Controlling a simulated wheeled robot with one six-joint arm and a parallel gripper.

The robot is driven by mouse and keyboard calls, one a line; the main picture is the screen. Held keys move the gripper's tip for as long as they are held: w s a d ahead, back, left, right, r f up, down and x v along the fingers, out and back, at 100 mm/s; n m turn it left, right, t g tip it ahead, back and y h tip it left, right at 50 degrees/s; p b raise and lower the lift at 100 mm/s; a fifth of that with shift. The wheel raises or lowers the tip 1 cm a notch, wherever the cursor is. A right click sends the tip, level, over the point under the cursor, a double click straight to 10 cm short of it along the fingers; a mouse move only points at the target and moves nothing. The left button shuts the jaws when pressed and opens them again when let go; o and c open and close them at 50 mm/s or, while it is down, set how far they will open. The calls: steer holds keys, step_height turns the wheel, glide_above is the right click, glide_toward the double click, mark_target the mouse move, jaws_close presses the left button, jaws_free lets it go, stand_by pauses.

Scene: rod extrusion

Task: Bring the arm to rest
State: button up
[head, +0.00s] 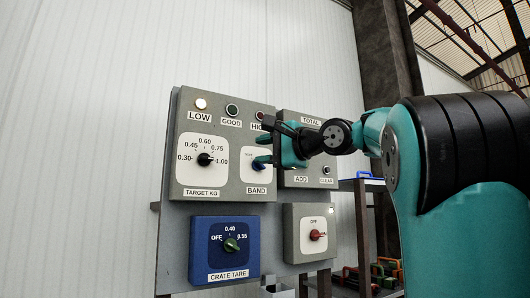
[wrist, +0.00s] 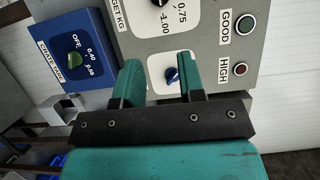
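My gripper (head: 262,149) is in front of the grey control panel (head: 232,190), at the white BAND plate. It is open, with its two teal fingers apart on either side of the blue BAND knob (head: 257,167). How near the fingertips are to the panel face I cannot tell. My arm reaches in from the right and hides part of the TOTAL box (head: 296,182).
The LOW lamp (head: 201,103) glows; the GOOD lamp (head: 232,110) looks dark. A black TARGET KG knob (head: 204,159), a green CRATE TARE knob (head: 231,245) and a red knob (head: 316,235) are nearby.

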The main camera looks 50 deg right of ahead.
stand_by(0.4)
steer(key=w+a+f+n+g+y, duration=0.3)
steer(key=w+a+f+n+g, duration=0.15)
steer(key=a+f, duration=0.65)
steer(key=s+a+f+n+g+y, duration=0.1)
steer(key=s+a+f+n+g, duration=0.2)
steer(key=a+f, duration=0.4)
steer(key=s+a+f+n+g, duration=0.25)
steer(key=a+f+n, duration=0.25)
steer(key=f, duration=0.4)
steer(key=s+a+f+n+g, duration=0.3)
steer(key=s+f+n+g, duration=0.1)
steer(key=s+f, duration=0.3)
steer(key=s+a+f+n+g+h, duration=0.1)
steer(key=s+a+f+n+g, duration=0.3)
steer(key=s+f+n, duration=0.3)
steer(key=s+f, duration=0.1)
steer(key=s, duration=0.2)
steer(key=shift+s+f+h, duration=0.15)
steer(key=shift+f+h, duration=0.15)
steer(key=shift+a+n, duration=0.15)
steer(key=shift+n, duration=0.1)
